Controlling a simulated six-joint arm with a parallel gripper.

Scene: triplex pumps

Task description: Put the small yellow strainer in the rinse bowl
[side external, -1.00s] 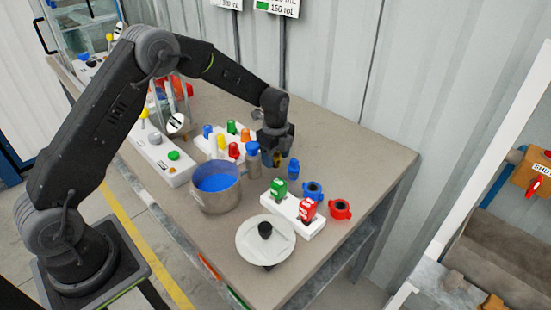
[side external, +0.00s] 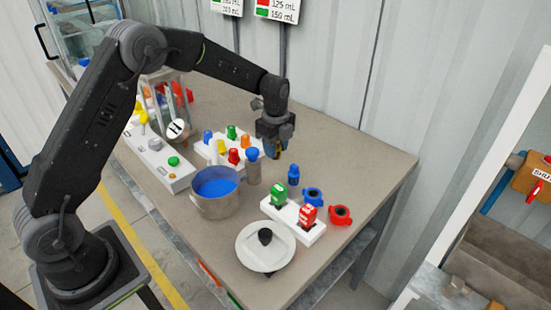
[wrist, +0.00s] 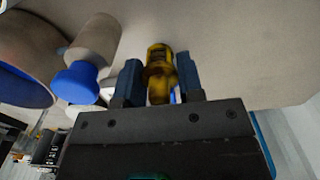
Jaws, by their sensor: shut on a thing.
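The small yellow strainer (wrist: 160,72) is between the two fingers of my gripper (wrist: 159,78) in the wrist view, dark-banded and gripped at its sides. In the side view my gripper (side external: 274,150) is shut on it above the table, right of and behind the rinse bowl; only a little of the strainer shows there. The rinse bowl (side external: 217,207) is a round metal pot with blue inside, standing on the table. Its rim also shows at the left edge of the wrist view (wrist: 45,98).
A grey bottle with a blue cap (side external: 253,172) stands between my gripper and the bowl. A white rack (side external: 291,218) with green and red parts, blue and red rings, and a white plate (side external: 255,252) are at the front right. A rack of coloured caps (side external: 212,150) is behind the bowl.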

